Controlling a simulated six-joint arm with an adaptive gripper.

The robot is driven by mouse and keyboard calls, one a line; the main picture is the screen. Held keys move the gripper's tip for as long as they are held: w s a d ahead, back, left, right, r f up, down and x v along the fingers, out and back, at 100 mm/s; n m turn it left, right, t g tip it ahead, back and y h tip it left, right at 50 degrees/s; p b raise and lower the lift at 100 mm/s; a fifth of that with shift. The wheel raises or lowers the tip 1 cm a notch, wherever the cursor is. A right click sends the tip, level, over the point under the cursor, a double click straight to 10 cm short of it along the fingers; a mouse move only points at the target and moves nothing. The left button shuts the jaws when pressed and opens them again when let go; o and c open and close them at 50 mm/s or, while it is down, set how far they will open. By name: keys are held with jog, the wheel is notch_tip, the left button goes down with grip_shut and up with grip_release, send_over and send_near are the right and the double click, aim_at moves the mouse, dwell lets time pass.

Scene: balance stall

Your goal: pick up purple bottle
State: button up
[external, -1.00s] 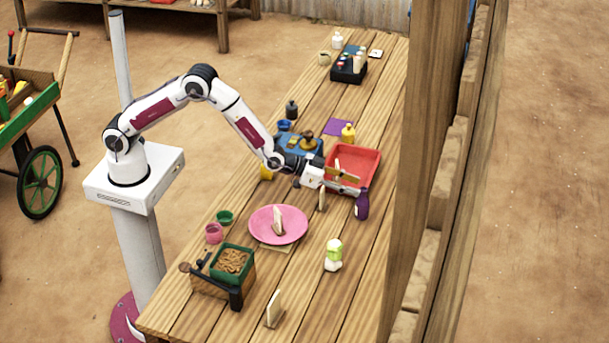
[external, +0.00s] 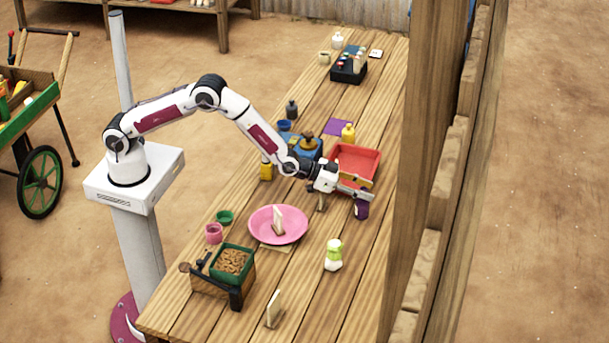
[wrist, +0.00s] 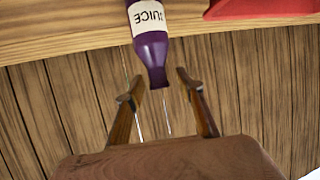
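The purple bottle (external: 361,210) stands on the wooden table near its right edge, in front of the red tray. In the external view my gripper (external: 358,191) is right at the bottle's upper part and hides its neck. In the wrist view the purple bottle (wrist: 151,45) has a white label reading "JUICE", and its neck points toward my gripper (wrist: 160,88). The two fingers are open, one on each side of the neck's end. I cannot tell whether either finger touches the bottle.
The red tray (external: 372,157) lies just behind the bottle and also shows in the wrist view (wrist: 260,8).

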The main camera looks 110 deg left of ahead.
grip_shut()
jog(key=shift+r, duration=0.25)
jog(key=shift+r, duration=4.85)
